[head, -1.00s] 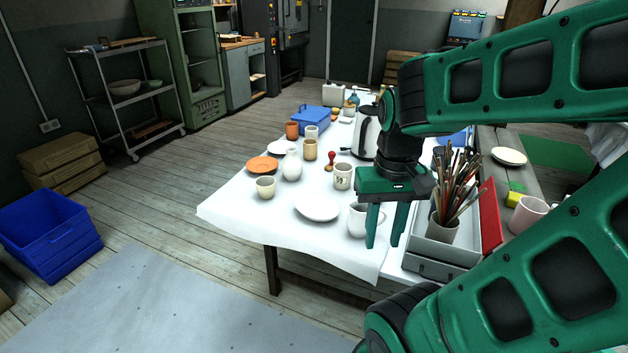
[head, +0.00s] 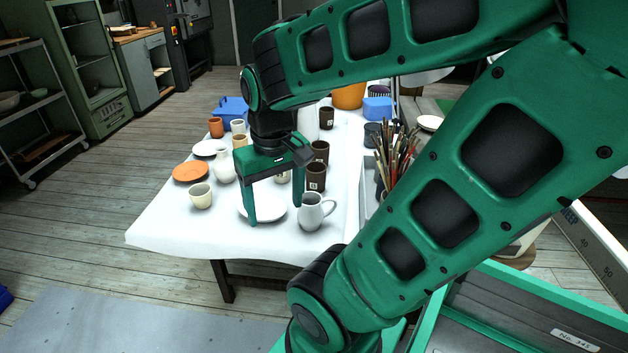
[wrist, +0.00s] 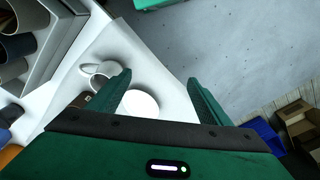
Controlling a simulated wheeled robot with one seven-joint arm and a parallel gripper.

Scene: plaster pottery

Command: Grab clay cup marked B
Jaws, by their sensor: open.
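My gripper (head: 276,212) is open and empty, fingers pointing down over the white table; its fingers also show in the wrist view (wrist: 158,80). A white plate (head: 262,213) lies below and behind the fingers. A pale cup (head: 283,177) is mostly hidden behind the gripper. Dark brown cups with small pale marks stand to the right, one nearer (head: 316,177) and one behind it (head: 320,152). A further dark marked cup (head: 326,118) stands farther back. The marks are too small to read, so I cannot tell which cup is B.
A white jug (head: 317,212) stands close right of my gripper. A cream cup (head: 200,197), orange plate (head: 190,172) and white vase (head: 223,165) stand left. Brushes (head: 396,150) rise from a holder at right. The table's front left (head: 165,230) is clear.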

